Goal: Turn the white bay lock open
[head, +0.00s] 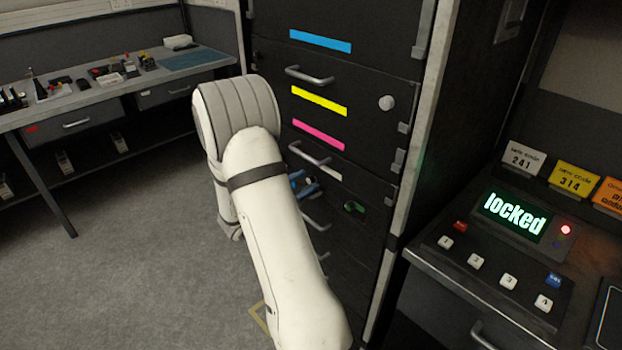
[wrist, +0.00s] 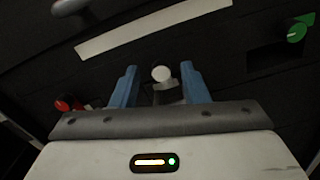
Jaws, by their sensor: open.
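The white bay's strip (head: 328,173) shows on the dark cabinet in the head view, partly hidden by my arm. It also runs across the top of the wrist view (wrist: 150,28). A small round white knob (wrist: 161,73) with a grey part below it shows between my fingers in the wrist view. My gripper (wrist: 158,82) is open, with one blue finger on each side of the knob. I cannot tell whether either finger touches it. In the head view my gripper (head: 306,184) is at the cabinet front, just below the white strip, and that knob is not discernible there.
A green pointer knob (wrist: 297,32) lies to the right and a red knob (wrist: 65,103) to the left. Another white knob (head: 386,103) is higher on the cabinet. A console screen (head: 514,217) reads "locked" beside a red light. Open floor (head: 140,270) lies left.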

